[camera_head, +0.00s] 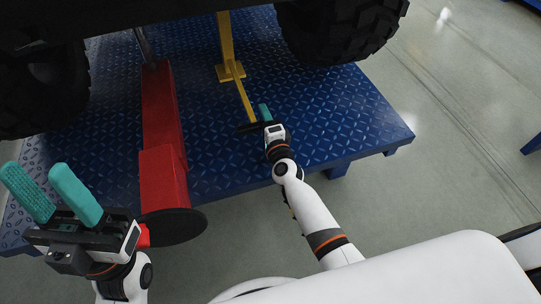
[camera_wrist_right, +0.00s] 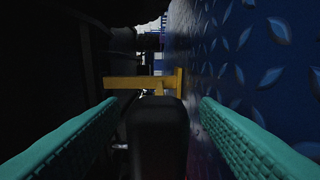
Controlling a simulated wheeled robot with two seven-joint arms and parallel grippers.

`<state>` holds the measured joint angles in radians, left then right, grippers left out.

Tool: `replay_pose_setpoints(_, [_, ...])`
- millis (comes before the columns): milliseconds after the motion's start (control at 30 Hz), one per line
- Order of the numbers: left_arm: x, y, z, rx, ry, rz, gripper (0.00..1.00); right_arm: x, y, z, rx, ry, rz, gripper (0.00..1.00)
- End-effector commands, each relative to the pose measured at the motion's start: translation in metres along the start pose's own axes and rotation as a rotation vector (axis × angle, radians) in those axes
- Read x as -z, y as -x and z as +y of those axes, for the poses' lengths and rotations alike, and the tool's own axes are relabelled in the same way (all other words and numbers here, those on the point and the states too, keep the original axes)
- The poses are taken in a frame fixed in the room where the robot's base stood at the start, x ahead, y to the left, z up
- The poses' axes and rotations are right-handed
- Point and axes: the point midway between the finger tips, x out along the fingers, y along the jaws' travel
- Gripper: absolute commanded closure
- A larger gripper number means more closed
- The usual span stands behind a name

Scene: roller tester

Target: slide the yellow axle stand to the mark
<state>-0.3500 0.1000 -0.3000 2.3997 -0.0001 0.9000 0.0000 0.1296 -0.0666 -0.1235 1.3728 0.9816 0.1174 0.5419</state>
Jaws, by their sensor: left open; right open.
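The yellow axle stand (camera_head: 226,45) stands upright on the blue platform under the vehicle, and a thin yellow bar (camera_head: 243,100) runs from its base toward my right gripper. My right gripper (camera_head: 256,113) is open at the near end of this bar; one teal finger shows in the head view. In the right wrist view its two teal fingers (camera_wrist_right: 160,108) stand apart on either side of a dark block (camera_wrist_right: 157,138), with the yellow stand (camera_wrist_right: 145,83) beyond. I cannot tell whether they touch it. My left gripper (camera_head: 50,190) is open and empty at lower left. I see no mark.
A red jack-like device (camera_head: 163,110) with a dark disc (camera_head: 173,228) lies left of the stand. Large black tires (camera_head: 343,30) flank the scene at the top. The blue platform (camera_head: 340,110) is bare right of the bar, ending at an edge above grey floor.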

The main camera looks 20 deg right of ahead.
Motion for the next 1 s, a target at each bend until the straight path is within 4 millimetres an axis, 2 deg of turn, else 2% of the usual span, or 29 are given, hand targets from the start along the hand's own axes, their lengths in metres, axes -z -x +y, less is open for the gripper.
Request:
replay_pose_setpoints(700, [-0.004, -0.017, 0.0, 0.0, 0.0, 0.0, 0.57, 0.0, 0.055, 0.001, 0.0, 0.001, 0.0, 0.44])
replay_pose_setpoints(1000, [-0.004, -0.018, 0.0, 0.0, 0.0, 0.0, 0.57, 0.0, 0.059, 0.0, 0.0, 0.0, 0.0, 0.44])
